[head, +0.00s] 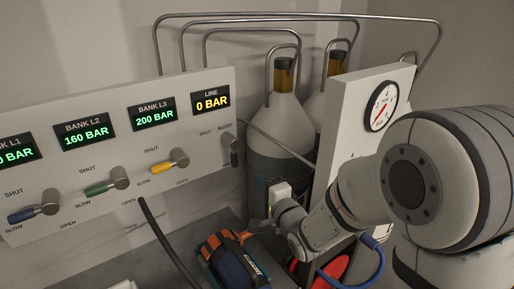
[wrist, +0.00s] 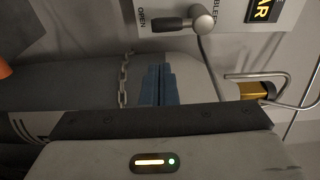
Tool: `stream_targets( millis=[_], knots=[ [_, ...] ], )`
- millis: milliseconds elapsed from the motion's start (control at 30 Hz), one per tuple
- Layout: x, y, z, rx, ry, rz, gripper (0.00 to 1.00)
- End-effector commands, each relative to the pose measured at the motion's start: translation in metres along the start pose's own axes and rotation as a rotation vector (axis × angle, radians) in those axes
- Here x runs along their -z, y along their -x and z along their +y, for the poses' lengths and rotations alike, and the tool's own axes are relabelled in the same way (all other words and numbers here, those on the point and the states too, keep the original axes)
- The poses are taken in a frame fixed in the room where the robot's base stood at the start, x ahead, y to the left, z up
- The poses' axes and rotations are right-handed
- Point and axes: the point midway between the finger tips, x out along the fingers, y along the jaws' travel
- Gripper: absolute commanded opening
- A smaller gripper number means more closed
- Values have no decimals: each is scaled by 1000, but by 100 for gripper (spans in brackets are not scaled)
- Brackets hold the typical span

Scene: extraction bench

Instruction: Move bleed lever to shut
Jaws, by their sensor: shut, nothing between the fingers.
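The bleed lever (head: 234,152) is at the right end of the white panel, under the LINE display. Its dark handle points down in the head view. In the wrist view the lever (wrist: 170,25) is at the top, its black handle extending from a grey hub toward the OPEN label. SHUT is printed left of the lever in the head view. My gripper's blue fingers (wrist: 158,86) are together and empty in the wrist view, below the lever in that picture and apart from it. In the head view my gripper's body is right of and below the lever; its fingertips cannot be made out.
Blue, green and yellow-handled levers (head: 170,164) line the panel (head: 110,150). The LINE display (head: 210,101) reads 0 BAR. Grey cylinders (head: 284,125) stand behind my gripper, one with a chain (wrist: 127,78). A blue and orange tool (head: 236,262) lies on the bench below. A gauge board (head: 350,120) stands right.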

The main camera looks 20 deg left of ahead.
Motion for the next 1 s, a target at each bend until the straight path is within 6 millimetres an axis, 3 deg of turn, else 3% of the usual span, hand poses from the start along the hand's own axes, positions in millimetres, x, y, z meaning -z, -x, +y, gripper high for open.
stream_targets(
  millis=[167,600,800,1000],
  knots=[
    [-3,-14,-3,13,-15,-9,0],
    [1,-85,-4,10,-13,0,0],
    [2,-99,-3,11,-13,2,0],
    [2,-100,-2,11,-13,3,0]
  ],
)
